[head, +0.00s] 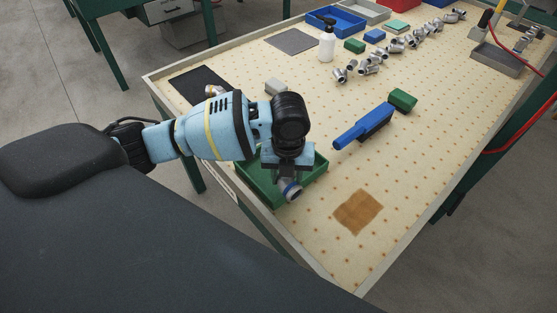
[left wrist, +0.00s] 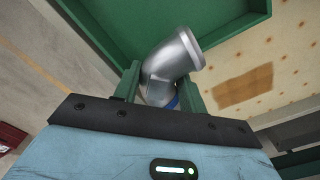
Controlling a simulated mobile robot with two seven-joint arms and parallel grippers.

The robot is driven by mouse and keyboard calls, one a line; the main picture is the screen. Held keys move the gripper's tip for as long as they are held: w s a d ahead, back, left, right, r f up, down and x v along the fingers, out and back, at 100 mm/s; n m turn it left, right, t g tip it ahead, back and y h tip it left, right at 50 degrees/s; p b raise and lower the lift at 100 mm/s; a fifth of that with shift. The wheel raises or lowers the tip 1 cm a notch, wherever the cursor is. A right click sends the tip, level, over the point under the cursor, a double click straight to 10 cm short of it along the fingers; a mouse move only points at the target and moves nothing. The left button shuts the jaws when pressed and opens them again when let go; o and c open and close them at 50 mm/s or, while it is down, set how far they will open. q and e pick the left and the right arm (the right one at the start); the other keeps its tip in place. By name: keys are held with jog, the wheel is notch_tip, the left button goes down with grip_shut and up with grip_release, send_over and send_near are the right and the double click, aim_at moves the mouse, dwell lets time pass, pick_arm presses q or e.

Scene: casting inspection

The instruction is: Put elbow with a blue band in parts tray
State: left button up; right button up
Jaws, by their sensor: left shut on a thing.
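The silver elbow (head: 290,190) with a blue band hangs below my left gripper (head: 287,172). In the left wrist view the elbow (left wrist: 173,62) sits between the two fingers of my left gripper (left wrist: 160,95), which is shut on it. Its blue band (left wrist: 173,103) shows low between the fingers. A green tray (head: 250,189), the likely parts tray, lies under the gripper, partly hidden by it; its wall also shows in the left wrist view (left wrist: 228,30). The elbow is over the tray's near right part; I cannot tell whether it touches the tray. My right gripper is out of view.
A brown patch (head: 358,211) marks the near table. A black mat (head: 198,84) with a fitting lies behind my arm. Several silver fittings (head: 368,66) and a white bottle (head: 326,44) are farther back.

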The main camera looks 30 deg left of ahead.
pick_arm(q)
jog(key=w+a, duration=0.5)
jog(key=w, duration=0.1)
jog(key=shift+a+f, duration=0.3)
jog(key=shift+a, duration=0.1)
jog(key=shift+w+f, duration=0.1)
jog(key=shift+f, duration=1.65)
jog(key=shift+f, duration=0.15)
jog(key=o, duration=1.3)
notch_tip(320, 180, up, 12)
jog(key=shift+a+r, duration=0.1)
